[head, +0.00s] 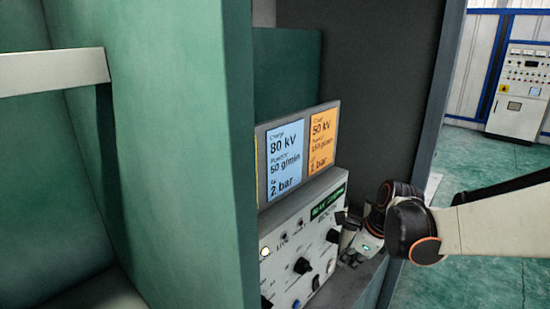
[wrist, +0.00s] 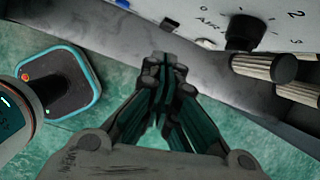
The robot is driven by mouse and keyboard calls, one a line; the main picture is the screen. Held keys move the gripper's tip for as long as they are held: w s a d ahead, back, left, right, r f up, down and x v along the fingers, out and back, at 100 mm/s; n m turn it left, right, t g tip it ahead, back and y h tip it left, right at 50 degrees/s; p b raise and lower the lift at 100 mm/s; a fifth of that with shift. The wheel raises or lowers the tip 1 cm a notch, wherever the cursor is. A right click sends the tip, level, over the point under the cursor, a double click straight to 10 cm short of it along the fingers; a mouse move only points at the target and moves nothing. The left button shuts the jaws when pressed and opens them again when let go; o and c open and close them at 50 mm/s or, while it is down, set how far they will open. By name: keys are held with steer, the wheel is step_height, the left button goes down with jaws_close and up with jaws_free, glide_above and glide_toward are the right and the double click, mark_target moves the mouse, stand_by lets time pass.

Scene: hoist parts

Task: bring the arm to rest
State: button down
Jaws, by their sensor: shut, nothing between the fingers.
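My gripper (wrist: 165,75) is shut and empty in the wrist view, its fingers together over the grey ledge below a control panel. In the head view my arm comes in from the right, and my gripper (head: 350,240) is beside the right end of the control panel (head: 300,250). The panel has black knobs, and a black knob (wrist: 242,32) with a number scale shows close to the fingers in the wrist view. I cannot tell from these views whether the fingertips touch the ledge or panel.
A sign board (head: 262,165) with blue and orange cards stands above the panel. A green wall (head: 180,130) fills the left. Two ribbed cylinders (wrist: 265,68) lie right of the fingers. A white cabinet (head: 518,90) stands far right. Green floor is open there.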

steer(key=s+a+r+n+t+h, duration=0.1)
steer(key=s+r+n, duration=0.3)
steer(key=s+n, duration=0.5)
steer(key=s+a+r+n+t+h, duration=0.1)
steer(key=s+r+n+t, duration=0.2)
steer(key=s+n, duration=0.7)
steer(key=shift+a+r+n+h, duration=0.3)
steer(key=shift+r+n, duration=0.35)
steer(key=shift+n, duration=2.15)
